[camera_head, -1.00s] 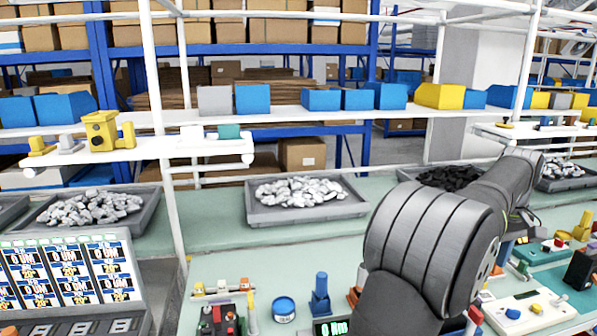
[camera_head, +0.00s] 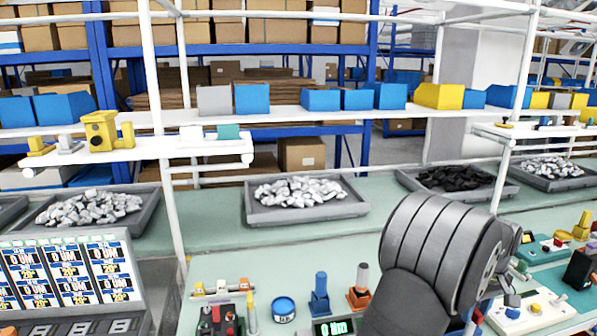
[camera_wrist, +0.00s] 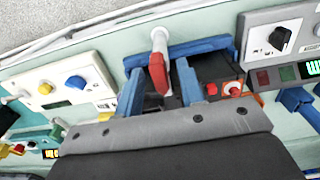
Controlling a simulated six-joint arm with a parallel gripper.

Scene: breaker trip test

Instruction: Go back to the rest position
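My arm (camera_head: 440,245) rises at the lower right of the head view and hides my gripper there. In the wrist view my gripper (camera_wrist: 160,90) shows two blue fingers set apart. A red-tipped white part (camera_wrist: 157,66) appears between them, with gaps on both sides, so I see nothing gripped. A dark unit with red buttons (camera_wrist: 233,88) lies beyond the right finger. A white panel with a black rotary knob (camera_wrist: 279,38) is at the upper right, and a white box with yellow and blue buttons (camera_wrist: 62,85) is at the left.
On the bench stand a blue holder (camera_head: 320,297), an orange-based holder (camera_head: 360,290) and a blue roll (camera_head: 284,308). A display panel (camera_head: 75,275) is at the left. Trays of white pieces (camera_head: 304,215) and black pieces (camera_head: 405,181) lie behind. The middle bench strip is clear.

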